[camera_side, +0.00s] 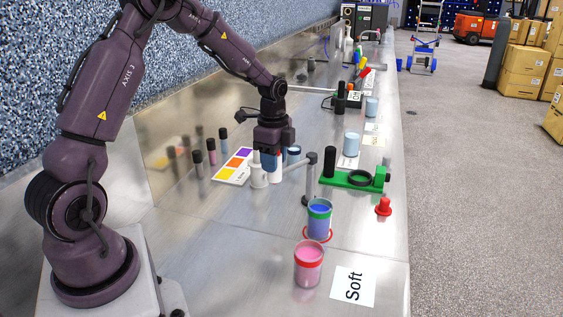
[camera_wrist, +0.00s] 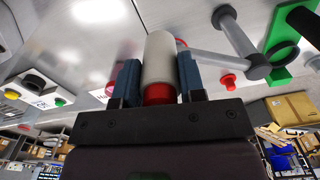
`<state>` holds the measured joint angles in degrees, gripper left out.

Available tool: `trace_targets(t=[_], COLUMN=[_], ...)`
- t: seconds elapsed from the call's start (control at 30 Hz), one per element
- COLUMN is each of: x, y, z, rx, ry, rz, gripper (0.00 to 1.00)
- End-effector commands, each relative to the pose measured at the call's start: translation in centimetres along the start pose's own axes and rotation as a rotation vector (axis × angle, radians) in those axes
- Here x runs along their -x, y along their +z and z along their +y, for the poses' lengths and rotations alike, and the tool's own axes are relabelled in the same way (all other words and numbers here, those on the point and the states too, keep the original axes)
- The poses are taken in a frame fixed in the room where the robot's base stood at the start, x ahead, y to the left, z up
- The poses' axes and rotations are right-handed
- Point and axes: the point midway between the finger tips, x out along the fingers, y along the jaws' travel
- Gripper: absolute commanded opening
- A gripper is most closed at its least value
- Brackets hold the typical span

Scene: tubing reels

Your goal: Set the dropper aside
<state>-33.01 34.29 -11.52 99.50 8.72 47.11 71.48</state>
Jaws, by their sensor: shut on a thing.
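My gripper (camera_side: 269,164) is low over the middle of the bench, pointing down. Its blue fingers are shut on a white cylinder with a red end, seemingly the dropper (camera_wrist: 159,58). In the wrist view the red end sits between the fingers (camera_wrist: 156,88) and the white body extends beyond them. In the side view the fingers and a white bottle-like thing (camera_side: 258,175) overlap the held piece, so I cannot tell whether it touches the bench.
A grey post with a side arm (camera_side: 307,180) stands close right of my gripper. A green holder with a ring (camera_side: 352,180) and a red stopper-like piece (camera_side: 384,207) lie further right. Blue (camera_side: 319,218) and pink (camera_side: 308,266) jars and a "Soft" card (camera_side: 353,287) are in front. A colour card (camera_side: 235,165) is left.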

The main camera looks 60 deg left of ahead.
Motion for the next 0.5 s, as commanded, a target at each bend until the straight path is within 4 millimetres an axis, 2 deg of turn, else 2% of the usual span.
trace_targets(t=[0.2,0.5], x=[0.2,0.2], y=[1.3,1.7], z=[-0.7,-0.9], rx=[0.018,0.024], ry=[-0.005,-0.009], rz=[-0.003,-0.004], gripper=[0.00,0.00])
